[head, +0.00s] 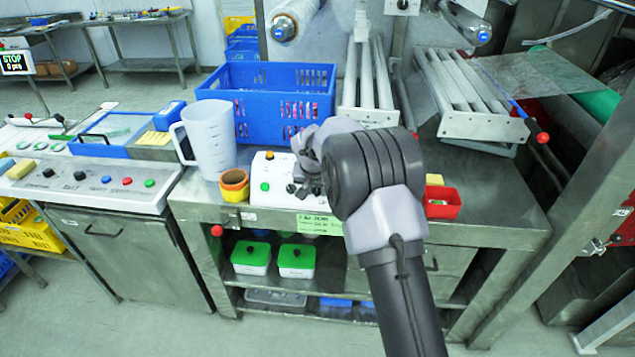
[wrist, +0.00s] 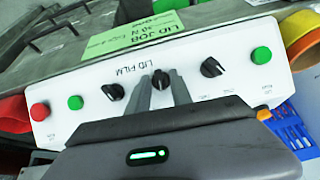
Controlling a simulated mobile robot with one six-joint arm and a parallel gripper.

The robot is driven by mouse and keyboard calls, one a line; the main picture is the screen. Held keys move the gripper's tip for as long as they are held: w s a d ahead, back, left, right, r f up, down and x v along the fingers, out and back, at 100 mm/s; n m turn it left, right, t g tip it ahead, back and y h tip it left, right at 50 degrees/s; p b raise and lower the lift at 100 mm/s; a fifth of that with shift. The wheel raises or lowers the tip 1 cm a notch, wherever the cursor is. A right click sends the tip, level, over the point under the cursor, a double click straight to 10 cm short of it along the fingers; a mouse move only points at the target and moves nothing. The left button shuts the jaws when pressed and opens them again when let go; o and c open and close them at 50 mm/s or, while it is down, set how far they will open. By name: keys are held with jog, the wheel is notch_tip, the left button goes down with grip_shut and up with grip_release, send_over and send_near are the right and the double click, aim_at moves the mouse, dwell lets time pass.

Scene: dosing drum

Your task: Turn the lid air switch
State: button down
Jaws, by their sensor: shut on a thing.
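The white control panel marked LID FILM (wrist: 133,69) carries three black rotary switches in a row. My gripper (wrist: 161,84) is shut on the middle black switch (wrist: 160,76), one finger on each side of it. Another black switch (wrist: 113,92) is to its left and one (wrist: 212,67) to its right. The small labels beside the switches are too blurred to read, so I cannot tell which is named lid air. In the head view the panel (head: 262,186) stands on the steel bench, partly hidden by my wrist.
Green buttons (wrist: 261,55) and a red button (wrist: 39,112) stick up near the switches. A white jug (head: 210,140), stacked yellow and orange cups (head: 234,184) and a blue crate (head: 262,78) stand left of and behind the panel. A red bin (head: 443,203) is at right.

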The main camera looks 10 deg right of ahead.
jog(key=n+h, duration=0.2)
jog(key=n, duration=0.1)
jog(key=n+h, duration=0.1)
jog(key=n, duration=0.1)
jog(key=shift+a+f+p, duration=0.15)
jog(key=shift+a+p, duration=0.1)
jog(key=shift+p, duration=0.05)
dwell(0.4)
jog(key=c, duration=1.5)
grip_release()
jog(key=p+v, duration=0.4)
jog(key=v, duration=1.3)
jog(key=shift+w+a+r, duration=0.2)
jog(key=shift+a+r, duration=0.05)
